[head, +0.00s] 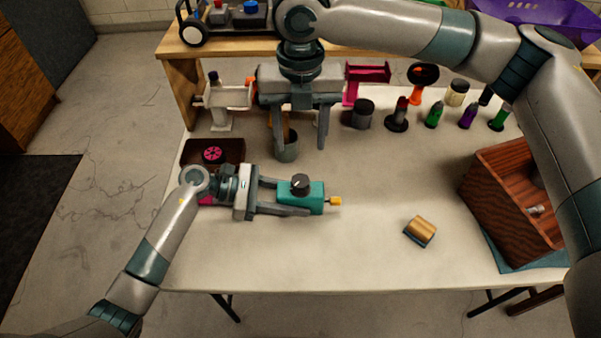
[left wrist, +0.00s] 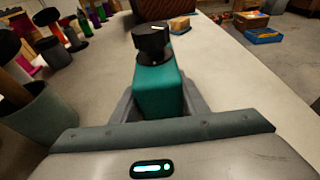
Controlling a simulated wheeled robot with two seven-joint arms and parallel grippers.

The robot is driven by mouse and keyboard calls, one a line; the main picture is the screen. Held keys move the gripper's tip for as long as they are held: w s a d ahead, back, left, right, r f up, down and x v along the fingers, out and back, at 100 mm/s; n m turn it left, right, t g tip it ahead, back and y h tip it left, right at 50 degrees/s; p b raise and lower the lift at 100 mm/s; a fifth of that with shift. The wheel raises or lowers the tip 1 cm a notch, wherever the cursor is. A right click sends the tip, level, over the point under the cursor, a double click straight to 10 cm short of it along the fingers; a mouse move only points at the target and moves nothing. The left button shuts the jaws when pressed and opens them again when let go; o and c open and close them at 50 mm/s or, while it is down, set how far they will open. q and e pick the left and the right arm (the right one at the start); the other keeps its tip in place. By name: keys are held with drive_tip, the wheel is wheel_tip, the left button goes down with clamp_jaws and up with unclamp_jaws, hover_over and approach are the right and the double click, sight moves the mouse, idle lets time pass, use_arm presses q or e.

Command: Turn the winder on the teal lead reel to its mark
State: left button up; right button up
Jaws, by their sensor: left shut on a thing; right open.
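The teal lead reel (head: 317,194) is a teal box with a black knob, the winder (head: 300,183), on top and a yellow tip (head: 335,201) on its right end. My left gripper (head: 295,198) is shut on the reel's body from the left. In the left wrist view the reel (left wrist: 157,92) sits between the fingers, and the winder (left wrist: 152,42) bears a white line. The mark is too small to make out. My right gripper (head: 304,140) is open, above and behind the reel, over the back of the table, and apart from the winder.
A grey cup (head: 288,148) stands by my right gripper's left finger. Several bottles and stands line the back. A gold and blue block (head: 420,231) lies to the right. A wooden box (head: 503,205) is at the right edge, and a dark tray (head: 228,151) is at the left. The front middle is clear.

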sight(301, 180)
drive_tip(key=shift+f, duration=0.1)
idle(0.3)
wheel_tip(301, 180, down, 12)
drive_tip(key=shift+r, duration=0.1)
idle(0.6)
drive_tip(key=shift+c, duration=0.5)
drive_tip(key=c, duration=0.9)
